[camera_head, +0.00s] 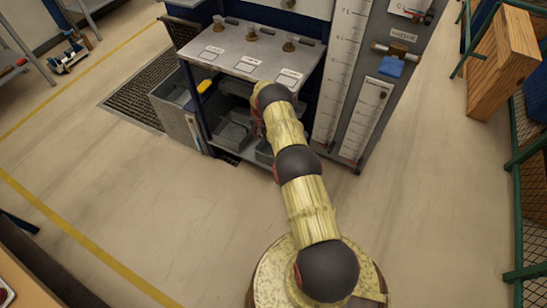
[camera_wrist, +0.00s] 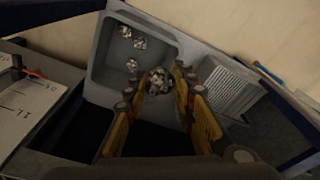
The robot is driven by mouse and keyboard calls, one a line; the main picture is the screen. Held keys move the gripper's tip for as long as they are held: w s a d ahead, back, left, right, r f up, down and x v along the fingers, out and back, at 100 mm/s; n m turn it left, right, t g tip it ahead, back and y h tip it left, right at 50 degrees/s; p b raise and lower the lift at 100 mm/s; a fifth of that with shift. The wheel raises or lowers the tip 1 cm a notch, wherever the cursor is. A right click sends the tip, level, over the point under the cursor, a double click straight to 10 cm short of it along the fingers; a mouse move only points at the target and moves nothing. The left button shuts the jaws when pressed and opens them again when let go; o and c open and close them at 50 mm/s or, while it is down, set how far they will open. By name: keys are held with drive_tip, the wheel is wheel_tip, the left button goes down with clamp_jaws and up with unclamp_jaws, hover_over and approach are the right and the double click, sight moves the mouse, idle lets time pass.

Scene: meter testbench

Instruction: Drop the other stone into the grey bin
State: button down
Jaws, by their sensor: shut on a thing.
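In the wrist view, my gripper (camera_wrist: 168,84) is shut on a rough, speckled grey stone (camera_wrist: 158,82) between its yellow-sided fingers. The stone shows at the near side of a grey bin (camera_wrist: 100,60) with raised walls. The height of the held stone above the bin cannot be told. In the head view, my arm hides the gripper and the held stone, which are in or near the bench's lower shelf.
A metal bench (camera_head: 235,48) with small valves stands over a lower shelf holding grey trays (camera_head: 235,132). A grey tub (camera_head: 172,92) stands at its left. Tall gauge panels (camera_head: 345,70) stand close on the right. In the wrist view, a ribbed grey section (camera_wrist: 230,88) lies right of the fingers.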

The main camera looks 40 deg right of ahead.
drive_tip(key=shift+m, duration=0.6)
drive_tip(key=shift+s+d+f+b, duration=0.35)
drive_tip(key=shift+d+f+b, duration=0.5)
drive_tip(key=shift+f, duration=1.9)
drive_tip(key=shift+s+d+f+b, duration=0.4)
drive_tip(key=shift+d+f+b, duration=0.4)
drive_tip(key=shift+f, duration=1.95)
drive_tip(key=shift+s+d+f+b, duration=0.35)
drive_tip(key=shift+d+f+b, duration=0.45)
drive_tip(key=shift+f, duration=1.95)
drive_tip(key=shift+a+f, duration=0.1)
drive_tip(key=shift+f, duration=0.55)
drive_tip(key=c, duration=1.5)
unclamp_jaws()
